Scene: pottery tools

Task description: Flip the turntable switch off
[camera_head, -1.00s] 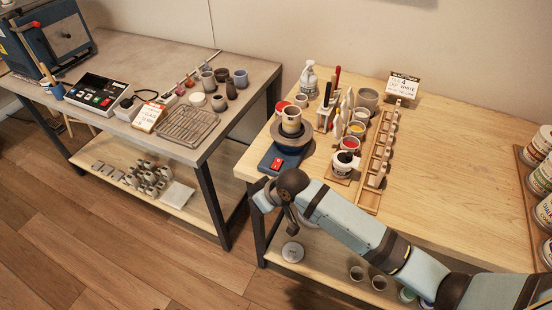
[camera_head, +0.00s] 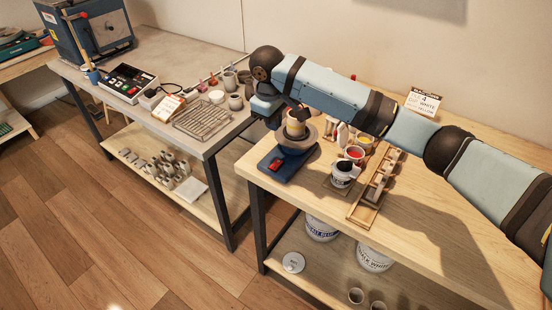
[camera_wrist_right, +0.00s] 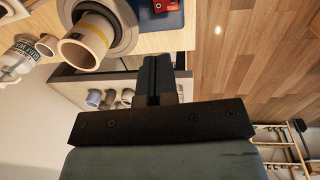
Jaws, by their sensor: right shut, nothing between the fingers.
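The turntable (camera_head: 296,148) stands at the left end of the wooden table, with a cream-and-tan pot (camera_head: 296,127) on its wheel. Its blue base (camera_head: 288,169) has a red switch (camera_head: 275,164) at the front. The switch position is too small to tell. In the right wrist view the red switch (camera_wrist_right: 164,5) is cut by the top edge, and the pot (camera_wrist_right: 85,42) is at upper left. My right gripper (camera_wrist_right: 158,64) is shut and empty, apart from the switch. In the head view it is beside the pot, partly hidden by my wrist. My left gripper is not in view.
A wooden rack (camera_head: 375,190) and paint cups (camera_head: 343,174) stand right of the turntable. A grey table (camera_head: 130,75) with a wire rack (camera_head: 203,118) is at left, across a narrow gap. The wooden table's right part is clear under my arm.

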